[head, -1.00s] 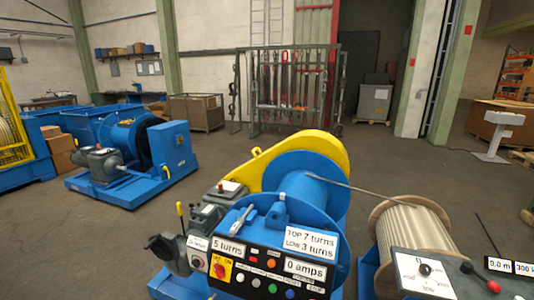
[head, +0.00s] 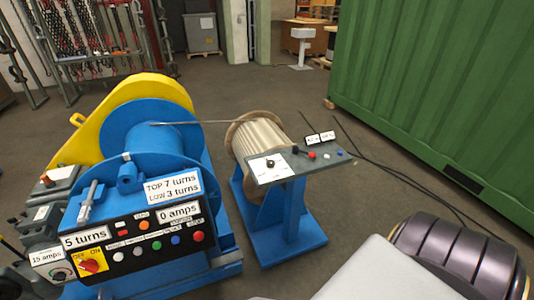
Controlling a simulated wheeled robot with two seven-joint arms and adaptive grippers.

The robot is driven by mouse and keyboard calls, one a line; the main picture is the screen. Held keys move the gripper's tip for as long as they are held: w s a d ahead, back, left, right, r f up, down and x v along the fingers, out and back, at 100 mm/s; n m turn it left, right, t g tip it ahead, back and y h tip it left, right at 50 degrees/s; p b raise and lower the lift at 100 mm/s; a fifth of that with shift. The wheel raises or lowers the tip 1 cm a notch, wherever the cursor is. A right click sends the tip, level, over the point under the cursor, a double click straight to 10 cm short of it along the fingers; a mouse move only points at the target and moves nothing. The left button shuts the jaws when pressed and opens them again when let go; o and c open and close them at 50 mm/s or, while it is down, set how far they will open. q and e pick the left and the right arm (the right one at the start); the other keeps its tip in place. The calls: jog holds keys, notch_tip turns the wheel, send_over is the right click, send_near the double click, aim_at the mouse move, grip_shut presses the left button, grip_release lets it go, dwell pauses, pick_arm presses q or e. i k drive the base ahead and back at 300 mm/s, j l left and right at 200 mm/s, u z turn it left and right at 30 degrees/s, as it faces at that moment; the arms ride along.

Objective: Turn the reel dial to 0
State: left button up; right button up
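The reel (head: 262,138), wound with pale rope or cable, stands on a blue stand (head: 284,215) right of the blue winch. A grey control panel (head: 300,166) sits on top of the stand. The reel dial (head: 270,163) is a small black knob on a white plate at the panel's left end. Its setting is too small to read. Neither gripper is in view. A dark segmented part and a pale surface at the lower right belong to my own body.
The blue winch (head: 155,150) with yellow guard (head: 95,125) and labelled control box (head: 135,240) stands left of the reel. A line runs from its drum to the reel. A green container (head: 440,90) fills the right. Cables (head: 400,178) lie on the floor. Floor between is open.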

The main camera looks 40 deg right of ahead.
aim_at(270, 164)
jog(key=z, duration=1.35)
